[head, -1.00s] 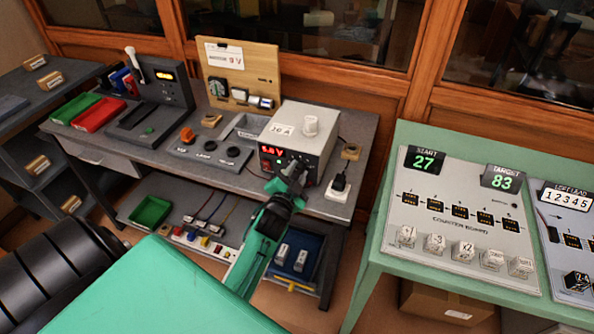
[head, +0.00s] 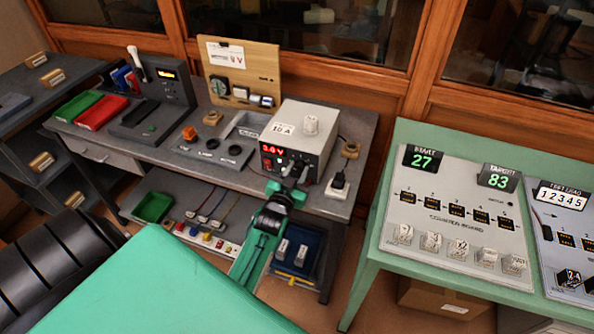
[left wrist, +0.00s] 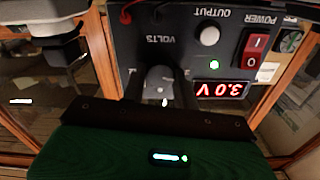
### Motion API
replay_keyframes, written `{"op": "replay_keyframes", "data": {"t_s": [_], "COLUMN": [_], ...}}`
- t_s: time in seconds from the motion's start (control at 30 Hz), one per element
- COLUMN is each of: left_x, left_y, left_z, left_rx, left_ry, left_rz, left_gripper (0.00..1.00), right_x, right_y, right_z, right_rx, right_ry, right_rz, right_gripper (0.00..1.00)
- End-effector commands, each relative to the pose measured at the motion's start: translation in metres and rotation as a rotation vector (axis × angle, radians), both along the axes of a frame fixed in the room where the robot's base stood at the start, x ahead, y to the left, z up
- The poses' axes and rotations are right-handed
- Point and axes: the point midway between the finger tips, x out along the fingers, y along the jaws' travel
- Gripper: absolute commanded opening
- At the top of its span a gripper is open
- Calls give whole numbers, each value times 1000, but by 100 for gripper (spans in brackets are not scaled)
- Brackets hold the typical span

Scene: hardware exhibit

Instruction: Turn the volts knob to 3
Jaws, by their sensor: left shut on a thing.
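The power supply (head: 312,112) is a pale box with a dark front on the grey bench. Its red display (head: 272,150) is small in the head view; in the left wrist view, upside down, the display (left wrist: 220,90) reads 3.0 V. The grey volts knob (left wrist: 160,86) sits by the VOLTS label, between the dark fingers of my left gripper (left wrist: 160,74). The gripper is shut on it. In the head view my left gripper (head: 287,182) reaches the supply's front from below and hides part of it. My right gripper is in neither view.
A red power switch (left wrist: 256,47), a lit green light (left wrist: 214,65) and a white output button (left wrist: 208,36) are near the knob. A green table (head: 372,250) with a counter board is further right.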

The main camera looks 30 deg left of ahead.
Motion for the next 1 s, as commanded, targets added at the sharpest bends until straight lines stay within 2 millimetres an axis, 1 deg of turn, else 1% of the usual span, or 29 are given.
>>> {"op": "replay_keyframes", "data": {"t_s": [0.37,0.4,0.47,0.5,0.83,0.93,1.0], "left_x": [-1,-1,0,0,-2,-9,-18], "left_y": [0,0,0,0,-1,-2,-4], "left_z": [-2,-2,-2,-2,-1,-2,-3], "left_rx": [-9,-9,-9,-9,-7,-7,-7], "left_ry": [2,2,2,2,-1,-1,1], "left_rz": [0,0,0,0,0,0,0], "left_gripper": [7,32,44,51,52,52,52], "right_x": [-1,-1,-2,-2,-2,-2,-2], "right_y": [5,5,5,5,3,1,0], "right_z": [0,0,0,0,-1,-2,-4], "right_rx": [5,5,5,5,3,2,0], "right_ry": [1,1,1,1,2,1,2], "right_rz": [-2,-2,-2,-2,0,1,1], "right_gripper": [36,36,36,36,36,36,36]}}
